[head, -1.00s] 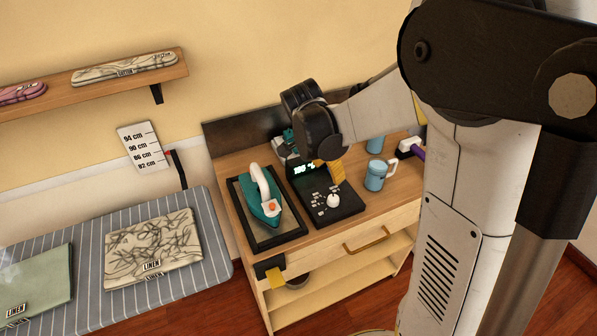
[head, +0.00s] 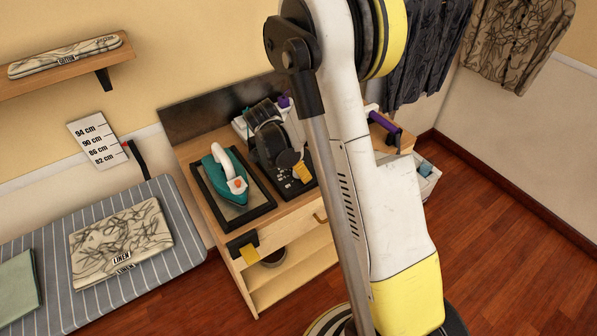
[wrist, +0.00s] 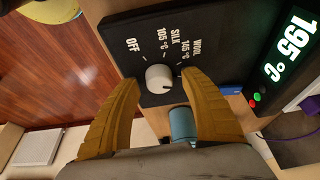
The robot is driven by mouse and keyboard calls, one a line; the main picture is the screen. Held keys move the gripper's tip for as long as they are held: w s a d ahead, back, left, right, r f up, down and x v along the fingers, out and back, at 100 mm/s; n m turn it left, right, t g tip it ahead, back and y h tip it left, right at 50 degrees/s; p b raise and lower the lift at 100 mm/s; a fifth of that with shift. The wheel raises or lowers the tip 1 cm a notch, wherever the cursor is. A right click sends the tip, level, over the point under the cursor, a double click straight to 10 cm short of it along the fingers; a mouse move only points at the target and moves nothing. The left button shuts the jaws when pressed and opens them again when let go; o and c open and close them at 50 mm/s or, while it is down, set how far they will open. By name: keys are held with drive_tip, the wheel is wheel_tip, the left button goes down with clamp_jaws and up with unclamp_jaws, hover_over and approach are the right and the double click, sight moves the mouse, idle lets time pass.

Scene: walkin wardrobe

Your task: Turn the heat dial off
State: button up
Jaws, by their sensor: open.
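The heat dial (wrist: 159,78) is a round white knob on a black control panel (wrist: 215,25) in the wrist view. Labels OFF, SILK 105 °C and WOOL 145 °C lie around it. A small dark mark shows on the knob's lower right edge. The green display (wrist: 286,47) reads 195 °C. My gripper (wrist: 160,80) is open, its two ochre fingers on either side of the knob; I cannot tell whether they touch it. In the head view my gripper (head: 302,172) is over the panel (head: 305,189) and hides the dial.
A teal iron (head: 226,178) rests on a dark tray (head: 262,211) left of the panel. A blue mug (wrist: 182,125) is close to my fingers in the wrist view. A striped ironing board (head: 185,235) with folded linen (head: 120,240) stands at left.

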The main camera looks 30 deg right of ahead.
drive_tip(key=shift+f, duration=0.1)
clamp_jaws()
